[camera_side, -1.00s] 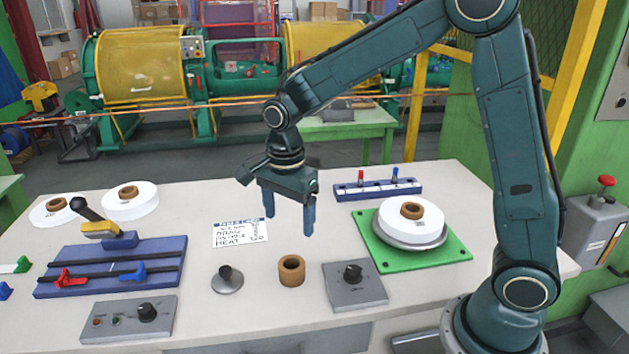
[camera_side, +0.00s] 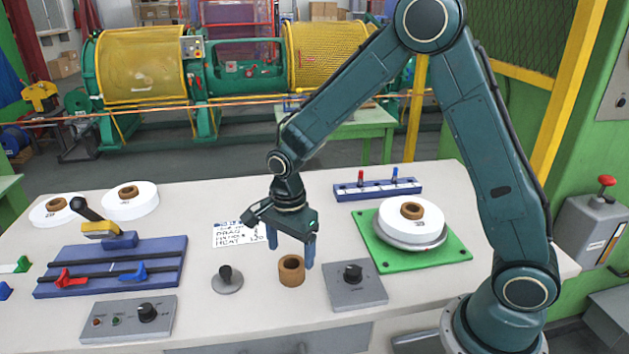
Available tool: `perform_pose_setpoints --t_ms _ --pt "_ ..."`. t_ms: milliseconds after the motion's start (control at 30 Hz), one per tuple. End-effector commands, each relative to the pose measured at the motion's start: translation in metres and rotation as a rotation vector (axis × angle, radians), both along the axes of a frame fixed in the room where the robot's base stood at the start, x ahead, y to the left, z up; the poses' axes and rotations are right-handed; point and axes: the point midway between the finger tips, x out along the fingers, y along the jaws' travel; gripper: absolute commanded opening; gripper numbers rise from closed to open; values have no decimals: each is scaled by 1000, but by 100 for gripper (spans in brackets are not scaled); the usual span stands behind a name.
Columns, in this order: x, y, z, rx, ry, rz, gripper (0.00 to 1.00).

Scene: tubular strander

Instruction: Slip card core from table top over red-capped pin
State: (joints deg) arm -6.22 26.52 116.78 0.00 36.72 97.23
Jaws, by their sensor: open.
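The brown card core (camera_side: 291,272) stands upright on the table top (camera_side: 180,222) near the front edge, between a round grey knob piece and a grey control box. My gripper (camera_side: 291,256) is open and just above the core, its fingers pointing down. One finger shows at the left and one at the right of the core's upper part; I cannot tell whether they touch it. The red-capped pin (camera_side: 361,177) stands upright in a blue rack (camera_side: 378,190) at the back right, beside a blue-capped pin (camera_side: 395,175). No core is on either pin.
A grey control box (camera_side: 354,286) stands right of the core, and a black-knobbed grey disc (camera_side: 227,281) left of it. A white roll (camera_side: 392,225) sits on a green plate (camera_side: 452,250) at right. A blue slide fixture (camera_side: 165,262) lies left.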

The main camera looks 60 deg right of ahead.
Motion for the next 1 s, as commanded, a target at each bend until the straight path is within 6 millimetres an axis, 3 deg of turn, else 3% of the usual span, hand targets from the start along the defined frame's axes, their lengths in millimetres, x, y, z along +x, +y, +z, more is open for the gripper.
perform_pose_setpoints --t_ms 267,700,1000 --pt "0 0 -9 0 1 0 77" --pt "0 -1 -50 0 2 0 77" --pt "0 -1 -52 0 0 0 77"
